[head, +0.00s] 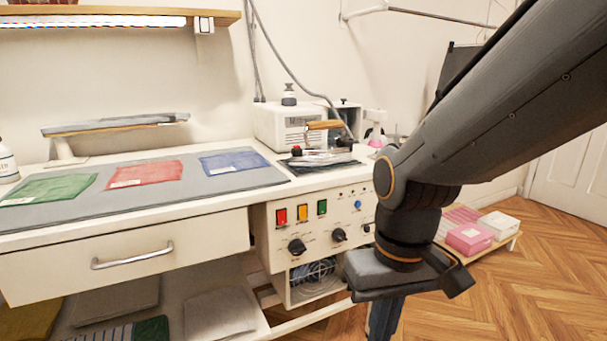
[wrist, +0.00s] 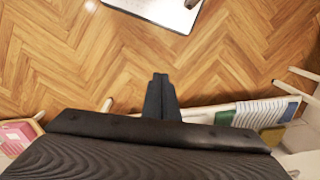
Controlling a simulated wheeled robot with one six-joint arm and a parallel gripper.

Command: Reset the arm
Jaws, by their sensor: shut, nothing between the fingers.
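My arm comes in from the upper right of the head view and bends down in front of the ironing table's right end. My gripper (wrist: 160,78) shows in the wrist view with its two dark fingers together, empty, above the wooden floor (wrist: 110,60). In the head view, the gripper's lower part (head: 384,318) points down beside the table's control panel (head: 318,217), and its fingertips run out of the picture.
On the table (head: 230,200) lie green (head: 48,189), red (head: 145,173) and blue (head: 233,161) cloths. An iron (head: 322,156) stands at its right end. Pink (head: 469,238) and white boxes (head: 499,224) sit on a low stand at the right. Open floor lies beyond.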

